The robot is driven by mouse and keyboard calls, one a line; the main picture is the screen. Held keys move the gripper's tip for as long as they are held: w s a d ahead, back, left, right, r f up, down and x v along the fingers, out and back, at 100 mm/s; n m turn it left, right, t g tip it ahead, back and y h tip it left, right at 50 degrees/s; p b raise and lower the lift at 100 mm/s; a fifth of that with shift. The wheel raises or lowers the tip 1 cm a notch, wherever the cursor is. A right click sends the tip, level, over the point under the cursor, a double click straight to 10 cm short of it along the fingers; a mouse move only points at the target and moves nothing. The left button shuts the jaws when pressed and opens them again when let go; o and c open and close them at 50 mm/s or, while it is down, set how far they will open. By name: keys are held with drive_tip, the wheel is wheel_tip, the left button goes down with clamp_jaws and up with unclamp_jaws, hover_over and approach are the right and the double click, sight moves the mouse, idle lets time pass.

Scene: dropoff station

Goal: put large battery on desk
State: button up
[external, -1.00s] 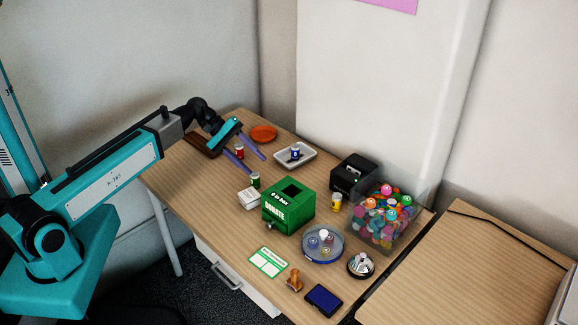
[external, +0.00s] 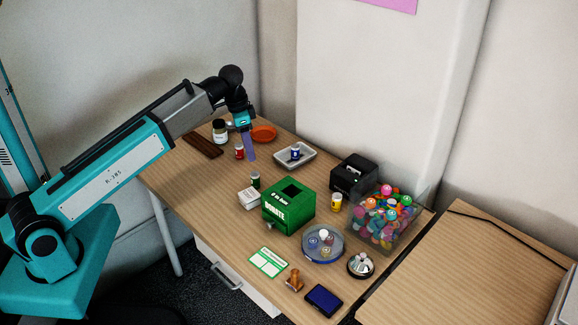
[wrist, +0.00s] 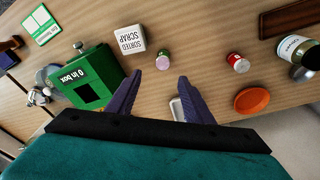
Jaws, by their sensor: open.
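Several small cylinders that look like batteries stand on the wooden desk (external: 200,236); I cannot tell which is the large one. A red one (external: 239,152) is at the far left, a dark green one (external: 255,180) beside the white box, a yellow one (external: 337,202) right of the green box, and a blue one (external: 296,153) in the grey tray (external: 280,158). My gripper (external: 250,157) points down above the desk, between the red cylinder and the tray. In the wrist view my gripper (wrist: 160,78) is open and empty, with the green cylinder (wrist: 163,61) just beyond its fingertips.
A jar (external: 220,131), brown slab (external: 202,145) and orange dish (external: 263,134) are at the far left. A clear bin (external: 397,244) and black device (external: 352,176) stand right.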

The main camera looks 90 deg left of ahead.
sight(254, 173)
drive_tip(key=shift+s+r+m, duration=0.1)
drive_tip(key=shift+r+m, duration=0.25)
drive_tip(key=shift+m, duration=0.05)
drive_tip(key=shift+w+a+f, duration=0.1)
drive_tip(key=shift+w+f, duration=0.1)
drive_tip(key=shift+f, duration=1.25)
drive_tip(key=shift+w+f, duration=0.15)
drive_tip(key=shift+f, duration=1.25)
drive_tip(key=shift+w+a+f, duration=0.1)
drive_tip(key=shift+w+f, duration=0.1)
drive_tip(key=shift+f, duration=1.25)
drive_tip(key=shift+f, duration=0.1)
drive_tip(key=shift+w+f+p, duration=0.15)
drive_tip(key=shift+f+p, duration=0.15)
drive_tip(key=shift+f, duration=0.95)
drive_tip(key=shift+w+f+p, duration=0.1)
drive_tip(key=shift+f+p, duration=0.2)
drive_tip(key=shift+f, duration=0.95)
clamp_jaws()
